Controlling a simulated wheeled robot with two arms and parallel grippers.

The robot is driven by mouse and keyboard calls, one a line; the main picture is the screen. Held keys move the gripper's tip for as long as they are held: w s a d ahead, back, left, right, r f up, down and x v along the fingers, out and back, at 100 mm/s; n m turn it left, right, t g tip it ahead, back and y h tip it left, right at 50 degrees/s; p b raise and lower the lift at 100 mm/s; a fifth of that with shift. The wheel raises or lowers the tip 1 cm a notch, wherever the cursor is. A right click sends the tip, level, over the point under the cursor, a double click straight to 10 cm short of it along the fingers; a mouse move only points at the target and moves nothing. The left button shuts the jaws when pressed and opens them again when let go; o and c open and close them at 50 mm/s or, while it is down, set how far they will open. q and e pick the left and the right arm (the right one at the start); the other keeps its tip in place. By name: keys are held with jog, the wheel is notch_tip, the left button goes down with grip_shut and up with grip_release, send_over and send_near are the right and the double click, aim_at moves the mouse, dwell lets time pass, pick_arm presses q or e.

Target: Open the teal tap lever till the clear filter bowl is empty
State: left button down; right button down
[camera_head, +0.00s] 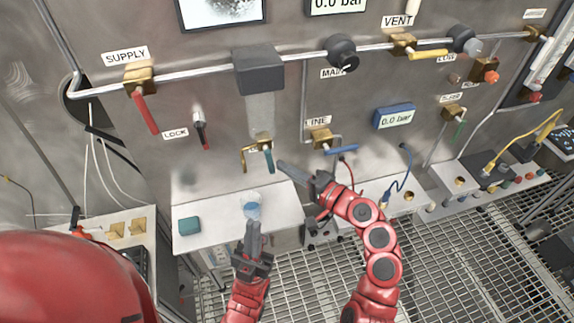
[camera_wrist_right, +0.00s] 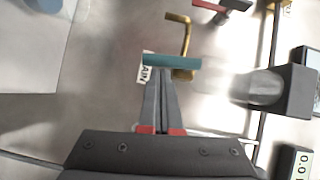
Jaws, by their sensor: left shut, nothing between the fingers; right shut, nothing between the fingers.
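The teal tap lever (camera_head: 268,160) hangs down from a brass tap (camera_head: 262,143) under the clear filter bowl (camera_head: 261,114). No liquid level can be made out in the bowl. My right gripper (camera_head: 281,164) is shut and empty, its tips close to the lever's right side. In the right wrist view the teal lever (camera_wrist_right: 172,61) lies across the fingertips (camera_wrist_right: 160,72); I cannot tell whether they touch. A clear container with blue liquid (camera_head: 252,209) stands on the shelf below the tap. My left gripper (camera_head: 254,226) is shut just in front of it.
A pipe with a red SUPPLY lever (camera_head: 145,113) runs above. The blue LINE lever (camera_head: 341,150) is close to my right gripper. The white shelf (camera_head: 215,238) holds a teal block (camera_head: 189,226). A red-and-black LOCK item (camera_head: 201,130) hangs left. Grating covers the floor.

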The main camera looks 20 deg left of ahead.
jog(key=shift+f, duration=0.1)
jog(key=b, duration=0.1)
jog(key=a+m+b, duration=0.1)
jog(key=shift+s+f+y+b, duration=0.2)
jog(key=shift+s+y+b, duration=0.1)
jog(key=shift+y+b, duration=0.1)
dwell(0.4)
